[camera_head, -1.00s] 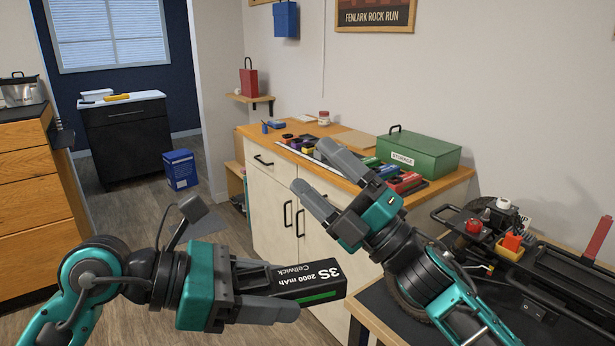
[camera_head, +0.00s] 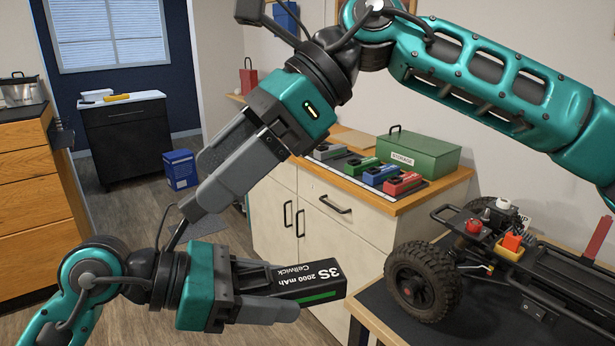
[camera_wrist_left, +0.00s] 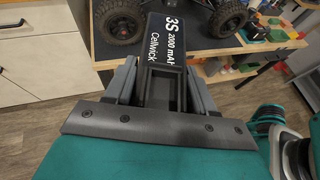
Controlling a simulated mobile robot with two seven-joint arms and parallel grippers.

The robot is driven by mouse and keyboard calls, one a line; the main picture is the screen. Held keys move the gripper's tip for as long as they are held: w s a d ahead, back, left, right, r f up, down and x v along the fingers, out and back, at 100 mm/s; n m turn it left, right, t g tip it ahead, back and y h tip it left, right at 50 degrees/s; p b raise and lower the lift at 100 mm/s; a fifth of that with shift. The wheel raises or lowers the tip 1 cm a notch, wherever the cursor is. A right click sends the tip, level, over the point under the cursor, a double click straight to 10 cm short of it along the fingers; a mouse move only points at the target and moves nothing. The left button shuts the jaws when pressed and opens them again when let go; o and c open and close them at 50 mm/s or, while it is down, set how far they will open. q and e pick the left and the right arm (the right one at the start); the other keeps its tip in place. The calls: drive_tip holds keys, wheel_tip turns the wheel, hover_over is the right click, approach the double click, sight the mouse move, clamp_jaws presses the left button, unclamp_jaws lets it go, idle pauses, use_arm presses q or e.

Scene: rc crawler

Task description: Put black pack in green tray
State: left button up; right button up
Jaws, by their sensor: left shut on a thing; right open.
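The black pack (camera_head: 310,278) is a dark box with white lettering and a green stripe. My left gripper (camera_head: 276,288) is shut on one end of it, in the air in front of the cabinet. The pack also shows in the left wrist view (camera_wrist_left: 168,38), jutting out between the fingers. A small green tray (camera_head: 361,167) with a dark top is in a row on the wooden counter, between grey and blue ones. The pack is well apart from it, nearer to me. My right gripper (camera_head: 199,187) is open and empty, above the left forearm.
Grey (camera_head: 327,151), blue (camera_head: 380,175) and red (camera_head: 404,184) trays share the counter (camera_head: 438,186). A green storage box (camera_head: 420,157) stands behind them. An RC crawler (camera_head: 424,284) sits on a dark mat at the right. My right arm crosses above the counter.

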wheel_tip(320, 180, down, 2)
drive_tip(key=d+t+h, duration=0.2)
drive_tip(key=d+h, duration=0.1)
drive_tip(key=h, duration=0.2)
drive_tip(key=t+h, duration=0.2)
drive_tip(key=h, duration=0.3)
hover_over(308, 271)
drive_tip(key=f, duration=0.1)
wheel_tip(308, 271, down, 12)
drive_tip(key=shift+r, duration=0.1)
